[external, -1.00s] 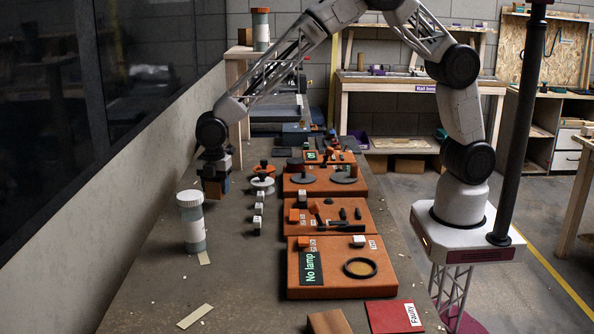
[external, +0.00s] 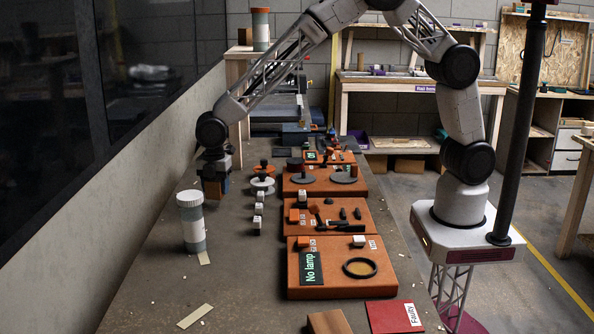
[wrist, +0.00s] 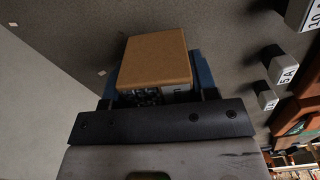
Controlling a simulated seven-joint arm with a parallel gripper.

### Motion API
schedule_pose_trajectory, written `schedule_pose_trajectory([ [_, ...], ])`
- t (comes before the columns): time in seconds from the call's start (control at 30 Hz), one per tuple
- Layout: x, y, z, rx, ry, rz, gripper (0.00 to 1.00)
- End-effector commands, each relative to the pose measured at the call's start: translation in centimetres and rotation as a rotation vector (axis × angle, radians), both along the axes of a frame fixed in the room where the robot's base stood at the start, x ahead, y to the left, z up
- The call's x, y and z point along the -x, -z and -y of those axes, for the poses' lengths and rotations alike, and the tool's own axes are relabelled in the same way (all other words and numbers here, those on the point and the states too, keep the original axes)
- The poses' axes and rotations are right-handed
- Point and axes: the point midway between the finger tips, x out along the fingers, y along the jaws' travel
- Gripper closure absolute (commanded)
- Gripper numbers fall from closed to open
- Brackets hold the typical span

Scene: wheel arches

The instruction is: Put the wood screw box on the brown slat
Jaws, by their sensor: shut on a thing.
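My gripper (external: 216,186) is shut on a small tan-brown box (wrist: 156,60), which I take to be the wood screw box. In the wrist view the box sits between the two blue fingers, with a printed side partly visible below its plain tan face. In the external view the gripper holds it low over the far left of the bench, beyond the white-capped jar; contact with the bench cannot be told. A brown wooden piece (external: 329,322) lies at the front edge, partly cut off. A pale beige slat (external: 195,316) lies at the front left.
A white-capped jar (external: 192,222) stands nearer the camera than my gripper. Orange boards (external: 300,270) with parts and labels line the bench's right side. Small numbered blocks (external: 258,225) stand in a row between. A red "Faulty" card (external: 385,318) lies at front right. The front left bench is mostly clear.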

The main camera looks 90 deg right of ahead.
Motion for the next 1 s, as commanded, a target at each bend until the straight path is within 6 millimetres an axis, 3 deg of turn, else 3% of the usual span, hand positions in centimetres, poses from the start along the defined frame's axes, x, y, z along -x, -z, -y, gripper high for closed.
schedule_pose_trajectory([
  [0.27, 0.0, -3.0, 0.0, 0.000, 0.000, 0.003, 0.76],
  [0.6, -0.1, -10.0, 0.0, -0.001, 0.000, 0.004, 0.76],
  [0.87, 1.7, -9.9, -4.6, 0.000, -0.018, 0.001, 0.76],
  [1.0, 3.0, -9.9, -7.8, 0.000, -0.031, 0.001, 0.76],
])
